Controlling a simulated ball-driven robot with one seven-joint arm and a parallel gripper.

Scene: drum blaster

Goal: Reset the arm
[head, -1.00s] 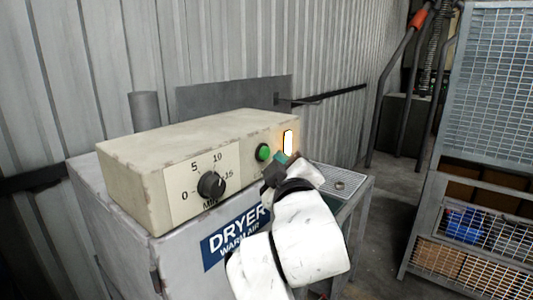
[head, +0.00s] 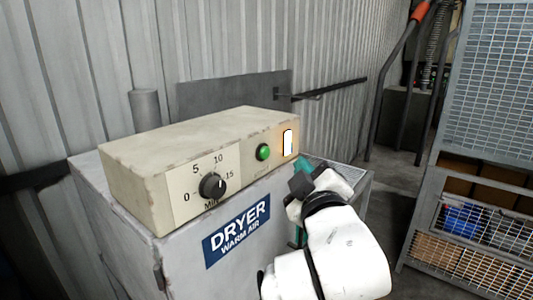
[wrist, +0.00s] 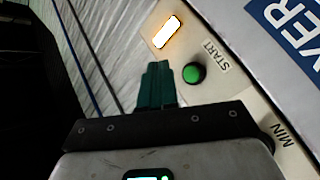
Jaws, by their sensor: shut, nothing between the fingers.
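My gripper (head: 306,172) is at the right end of the dryer's control box, in front of it and apart from the buttons. In the wrist view my gripper (wrist: 156,82) shows its teal fingers pressed together with nothing between them. The dryer (head: 180,262) carries a beige control box (head: 130,185) with a timer knob (head: 212,186), a green start button (head: 263,152) and a glowing lamp (head: 288,143). The start button (wrist: 194,73) and the lit lamp (wrist: 166,32) also show in the wrist view.
A corrugated metal wall (head: 80,80) stands behind the dryer. A wire mesh cage (head: 490,100) with shelves is at the right. Bare floor (head: 395,185) lies between the dryer and the cage. A rail (head: 340,88) runs along the wall.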

